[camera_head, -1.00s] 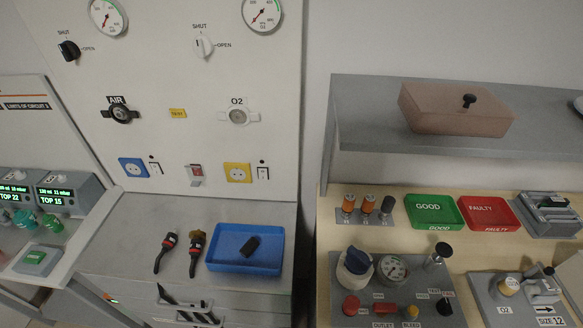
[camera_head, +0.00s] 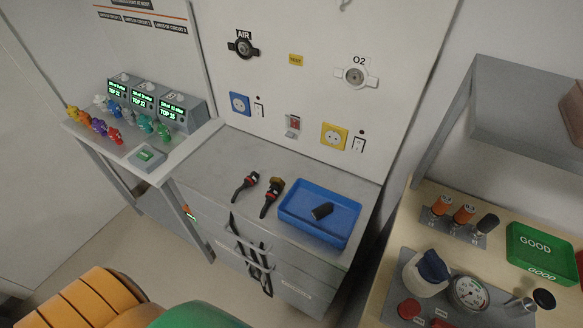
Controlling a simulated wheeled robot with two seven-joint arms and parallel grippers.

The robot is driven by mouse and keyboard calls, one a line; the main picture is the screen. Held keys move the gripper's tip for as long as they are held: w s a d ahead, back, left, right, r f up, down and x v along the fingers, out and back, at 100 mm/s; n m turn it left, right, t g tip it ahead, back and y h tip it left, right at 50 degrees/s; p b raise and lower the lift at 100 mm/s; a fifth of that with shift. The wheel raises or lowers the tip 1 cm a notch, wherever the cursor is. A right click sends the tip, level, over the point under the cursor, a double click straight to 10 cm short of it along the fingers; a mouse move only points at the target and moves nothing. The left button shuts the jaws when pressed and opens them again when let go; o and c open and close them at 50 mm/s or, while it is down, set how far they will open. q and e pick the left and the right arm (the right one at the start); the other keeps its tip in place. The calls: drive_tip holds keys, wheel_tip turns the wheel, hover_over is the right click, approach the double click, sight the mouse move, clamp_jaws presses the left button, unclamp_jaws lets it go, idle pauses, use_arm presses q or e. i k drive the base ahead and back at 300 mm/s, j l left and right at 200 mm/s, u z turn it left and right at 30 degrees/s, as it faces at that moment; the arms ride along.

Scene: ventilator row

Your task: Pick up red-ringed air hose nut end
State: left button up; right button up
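Two short black hose ends lie side by side on the grey cabinet top, left of the blue tray. The left hose end (camera_head: 246,184) has a dark nut with a red ring. The right hose end (camera_head: 271,196) has a brownish nut and also a red band. Which of them is the air hose I cannot tell for sure. Black hose lengths hang down the cabinet front below them. Neither of my grippers is in the head view.
The AIR outlet (camera_head: 243,44) and O2 outlet (camera_head: 356,73) are on the white panel behind. A side table (camera_head: 140,150) carries displays and coloured connectors. A wooden bench with a green GOOD tray (camera_head: 541,252) stands at right.

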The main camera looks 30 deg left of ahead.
sight(274, 188)
drive_tip(key=z, duration=1.7)
drive_tip(key=k+z, duration=0.1)
drive_tip(key=z, duration=1.6)
drive_tip(key=k+z, duration=0.1)
drive_tip(key=z, duration=1.05)
drive_tip(key=u, duration=0.6)
drive_tip(key=k+u, duration=0.1)
drive_tip(key=u, duration=1.15)
drive_tip(key=k+u, duration=0.1)
drive_tip(key=u, duration=1.15)
drive_tip(key=j+u, duration=0.1)
drive_tip(key=u, duration=0.55)
drive_tip(key=j+u, duration=0.1)
drive_tip(key=u, duration=0.5)
drive_tip(key=j+u, duration=0.1)
drive_tip(key=u, duration=0.55)
drive_tip(key=k+j+z, duration=0.15)
drive_tip(key=j+z, duration=0.2)
